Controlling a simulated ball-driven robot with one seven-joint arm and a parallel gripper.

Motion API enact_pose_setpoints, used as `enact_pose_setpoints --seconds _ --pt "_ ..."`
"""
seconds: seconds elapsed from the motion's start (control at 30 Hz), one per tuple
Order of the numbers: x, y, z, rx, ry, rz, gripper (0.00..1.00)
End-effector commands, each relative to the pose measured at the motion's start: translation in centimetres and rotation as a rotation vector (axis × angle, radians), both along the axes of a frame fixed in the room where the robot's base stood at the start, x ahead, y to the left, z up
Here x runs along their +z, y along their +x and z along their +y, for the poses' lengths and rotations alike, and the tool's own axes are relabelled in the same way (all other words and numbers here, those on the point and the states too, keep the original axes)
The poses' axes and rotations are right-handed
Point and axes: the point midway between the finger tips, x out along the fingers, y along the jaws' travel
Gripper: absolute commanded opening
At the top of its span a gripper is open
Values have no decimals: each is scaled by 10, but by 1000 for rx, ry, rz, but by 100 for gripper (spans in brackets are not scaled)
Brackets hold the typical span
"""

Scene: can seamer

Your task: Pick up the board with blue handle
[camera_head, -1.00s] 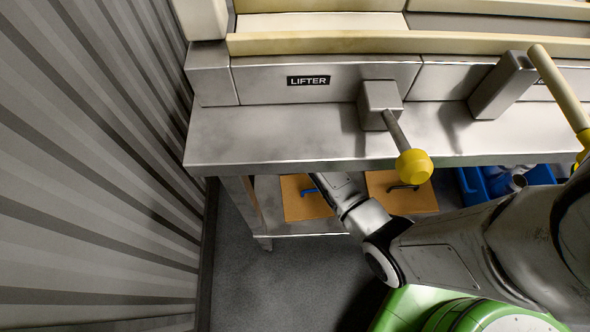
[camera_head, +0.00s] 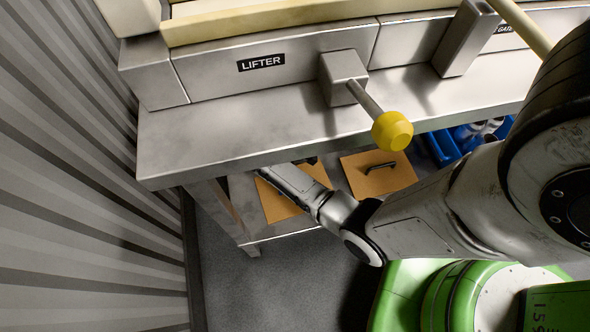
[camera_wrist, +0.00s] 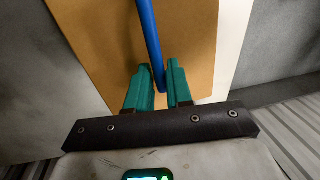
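The board with the blue handle (camera_wrist: 200,45) is tan and fills the middle of the wrist view. Its blue handle (camera_wrist: 146,25) runs down from the top edge to my gripper (camera_wrist: 160,70). The green fingers stand close on either side of the handle's lower end; whether they press on it is unclear. In the head view the same board (camera_head: 283,208) lies on the lower shelf below the bench. My forearm and wrist reach over it and hide its handle there.
A second tan board (camera_head: 370,182) with a black handle lies to the right. Blue bins (camera_head: 440,147) stand beyond it. The bench top (camera_head: 215,148) overhangs the shelf, with a yellow-knobbed lever (camera_head: 392,131) sticking out above. A corrugated wall (camera_head: 80,200) is at the left.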

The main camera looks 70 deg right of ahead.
Motion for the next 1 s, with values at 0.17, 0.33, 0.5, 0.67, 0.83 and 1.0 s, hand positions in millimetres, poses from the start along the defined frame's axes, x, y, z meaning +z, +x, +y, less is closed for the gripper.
enact_pose_setpoints --seconds 0.17,0.33,0.5,0.67,0.83,1.0 --pt "-11 -1 1 0 -1 -1 20" --pt "-10 -1 1 0 -1 -1 18" --pt "-10 -1 1 -1 -1 -1 1" --pt "-10 -1 1 -1 -1 -1 0" --pt "-10 -1 1 -1 -1 -1 0" --pt "-6 -1 1 -1 0 -1 0"
